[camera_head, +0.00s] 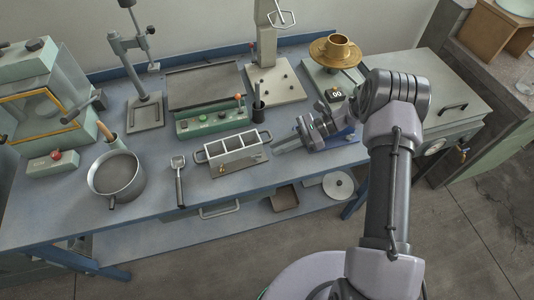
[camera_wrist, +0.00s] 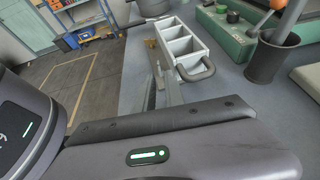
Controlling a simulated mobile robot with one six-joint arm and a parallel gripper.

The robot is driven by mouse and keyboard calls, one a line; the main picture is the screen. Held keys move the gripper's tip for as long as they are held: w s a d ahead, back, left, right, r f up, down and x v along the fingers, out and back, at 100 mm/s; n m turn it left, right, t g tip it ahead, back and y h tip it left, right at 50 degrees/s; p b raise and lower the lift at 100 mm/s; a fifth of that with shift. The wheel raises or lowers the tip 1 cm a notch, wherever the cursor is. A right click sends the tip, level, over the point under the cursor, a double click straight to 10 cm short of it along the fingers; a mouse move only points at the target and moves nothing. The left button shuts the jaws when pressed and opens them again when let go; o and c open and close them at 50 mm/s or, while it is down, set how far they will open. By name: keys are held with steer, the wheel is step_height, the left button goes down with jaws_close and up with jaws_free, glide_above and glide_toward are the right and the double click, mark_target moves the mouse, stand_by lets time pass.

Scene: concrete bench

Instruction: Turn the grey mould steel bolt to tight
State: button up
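The grey mould (camera_head: 232,148) is an open frame with three square compartments and a loop handle at each end. It lies on the blue-grey bench, and its near end also shows in the wrist view (camera_wrist: 183,45). A small brass-coloured fitting (camera_head: 221,169) is at its front side, also visible in the wrist view (camera_wrist: 150,43). I cannot make out a steel bolt clearly. My gripper (camera_head: 283,145) is just right of the mould's right handle, low over the bench, apart from the mould. Its finger gap is not clear in either view.
A green control box (camera_head: 212,122) and a dark cup with tools (camera_head: 258,112) stand behind the mould. A steel pot (camera_head: 116,176) and a scoop (camera_head: 179,180) lie to its left. A scale with a brass pan (camera_head: 335,52) stands behind my arm. The bench's front edge is close.

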mark_target(267, 158)
steer(key=shift+b+x, duration=0.4)
steer(key=shift+x, duration=1.85)
steer(key=shift+d, duration=0.1)
jaws_close()
